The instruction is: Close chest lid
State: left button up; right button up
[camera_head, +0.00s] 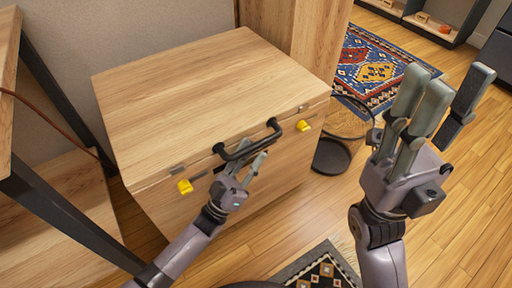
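A light wooden chest (225,188) stands against the wall in the head view. Its flat lid (200,85) lies down on the body, with a thin seam along the front edge; whether it is fully shut is hard to tell. A black bar handle (250,147) sits on the front edge of the lid. My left gripper (248,165) is at the handle, just below and in front of it. Its fingers look apart, and nothing is clearly held; contact with the handle cannot be told. My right gripper (437,100) is raised to the right of the chest, open and empty.
Yellow latches (185,187) (303,125) sit on the chest front. A dark-framed shelf (62,205) stands close on the left. A round black stool-like object (332,157) is right of the chest. A patterned rug (372,70) lies behind; wooden floor (470,210) is free at right.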

pick_arm(q)
jog(key=v, duration=0.9)
jog(key=shift+s+f, duration=0.15)
jog(key=shift+f, duration=0.15)
jog(key=shift+a, duration=0.15)
